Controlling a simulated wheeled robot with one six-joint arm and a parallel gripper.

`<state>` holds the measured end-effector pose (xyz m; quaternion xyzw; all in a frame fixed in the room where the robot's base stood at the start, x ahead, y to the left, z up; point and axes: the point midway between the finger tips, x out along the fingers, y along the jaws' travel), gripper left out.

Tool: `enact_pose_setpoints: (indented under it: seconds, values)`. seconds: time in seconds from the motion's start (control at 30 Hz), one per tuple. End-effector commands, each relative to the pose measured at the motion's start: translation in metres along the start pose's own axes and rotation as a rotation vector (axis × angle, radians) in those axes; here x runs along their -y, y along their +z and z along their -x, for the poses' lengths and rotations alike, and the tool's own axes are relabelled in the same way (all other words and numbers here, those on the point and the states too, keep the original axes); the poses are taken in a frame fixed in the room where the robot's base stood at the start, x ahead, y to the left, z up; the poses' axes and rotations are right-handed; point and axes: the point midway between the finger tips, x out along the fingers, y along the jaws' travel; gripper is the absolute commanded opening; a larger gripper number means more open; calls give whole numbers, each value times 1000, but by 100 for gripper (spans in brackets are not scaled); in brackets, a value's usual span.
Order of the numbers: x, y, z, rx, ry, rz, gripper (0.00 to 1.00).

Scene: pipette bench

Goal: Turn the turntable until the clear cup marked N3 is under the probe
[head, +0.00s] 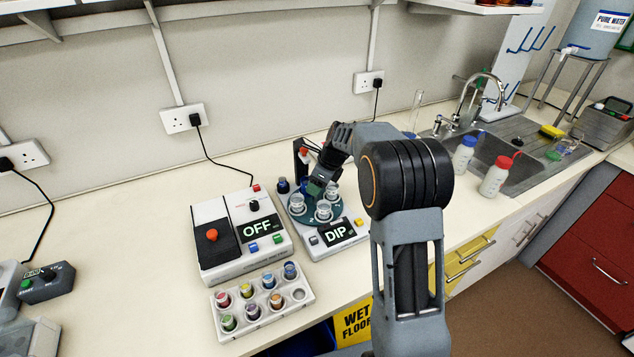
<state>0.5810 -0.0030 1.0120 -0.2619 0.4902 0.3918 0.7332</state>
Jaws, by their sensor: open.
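The dark teal turntable (308,219) sits on a white unit whose display (338,233) reads DIP. Several clear cups stand around its rim, among them a left cup (297,204), a front cup (323,211) and a right cup (332,193). Their marks are too small to read, so I cannot tell which is N3. A black post (298,158) with a red part rises behind the turntable; the probe tip and the cup under it are hidden or unclear. My gripper (316,188) is open, low over the turntable among the cups. I cannot tell whether it touches anything.
Left of the turntable unit is a larger device (240,235) reading OFF. Bench is clear behind the devices.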

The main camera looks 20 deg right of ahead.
Motion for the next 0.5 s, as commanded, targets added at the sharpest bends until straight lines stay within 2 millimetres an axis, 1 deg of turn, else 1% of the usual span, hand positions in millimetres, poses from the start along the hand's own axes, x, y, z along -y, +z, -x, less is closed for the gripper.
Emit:
enact_pose_setpoints:
  seconds: [0.27,0.5]
  values:
    - [0,0,-1,0,0,0,56]
    - [0,0,-1,0,0,0,34]
